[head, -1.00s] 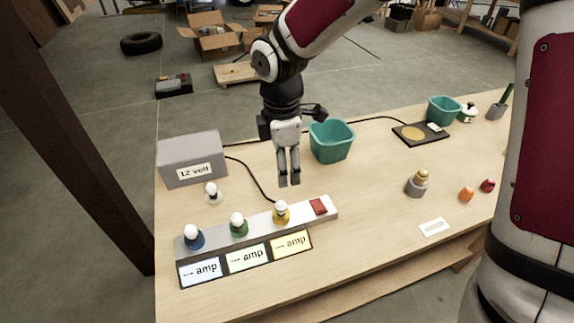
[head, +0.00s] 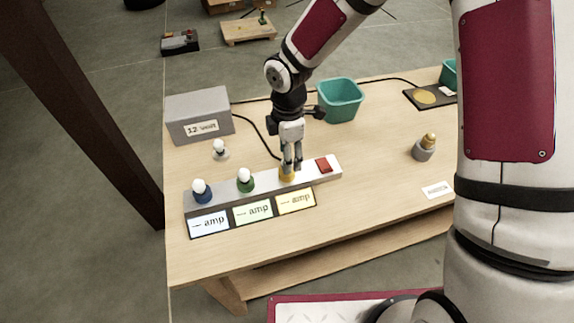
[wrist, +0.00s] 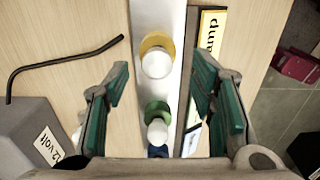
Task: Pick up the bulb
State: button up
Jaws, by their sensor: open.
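White round bulbs sit in coloured sockets on a grey strip (head: 322,177). The left bulb (head: 199,186) is in the blue socket and the middle bulb (head: 243,174) is in the green one. The yellow socket (head: 287,177) lies under my gripper (head: 291,168), whose fingers mostly hide its bulb in the head view. In the wrist view that bulb (wrist: 156,63) shows between the open fingers, towards the tips, and the green socket's bulb (wrist: 157,130) is nearer the palm. Another bulb (head: 219,147) stands in a pale holder off the strip.
A grey 12 volt box (head: 199,115) stands at the back left. A teal bin (head: 340,101) is behind the strip. A red switch (head: 324,165) is just right of my gripper. Amp label cards (head: 252,212) lie in front. A brass-topped grey piece (head: 424,150) stands right.

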jog(key=shift+w+a+f+p, duration=0.1)
jog(key=shift+f+p, duration=0.3)
jog(key=shift+f, duration=1.75)
jog(key=c, duration=1.1)
